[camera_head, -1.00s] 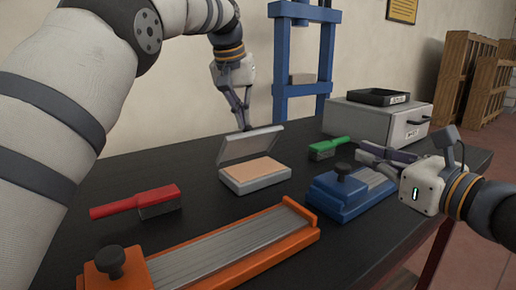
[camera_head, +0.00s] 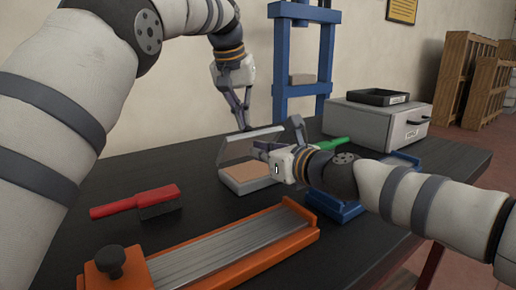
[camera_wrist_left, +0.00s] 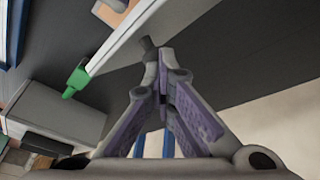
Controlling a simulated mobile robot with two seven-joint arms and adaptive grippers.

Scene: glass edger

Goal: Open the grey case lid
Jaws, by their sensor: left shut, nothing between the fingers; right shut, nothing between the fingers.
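The grey case (camera_head: 231,186) sits on the black table with its lid (camera_head: 238,148) raised and tilted up at the back. A flat tan pad (camera_head: 246,172) lies in the case. My left gripper (camera_head: 244,128) is shut and empty, its tips at the lid's upper edge; contact cannot be told. In the left wrist view the shut fingertips (camera_wrist_left: 152,48) are beside the pale lid edge (camera_wrist_left: 125,40). My right gripper (camera_head: 262,149) is shut and empty, in front of the lid's right part, and hides the case's right side.
A red-handled brush (camera_head: 120,206) and an orange-framed block (camera_head: 225,252) lie nearer. A blue-based block (camera_head: 335,208) and green brush (camera_head: 333,143) are partly behind my right arm. A grey drawer cabinet (camera_head: 375,126) and blue frame (camera_head: 281,70) stand behind.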

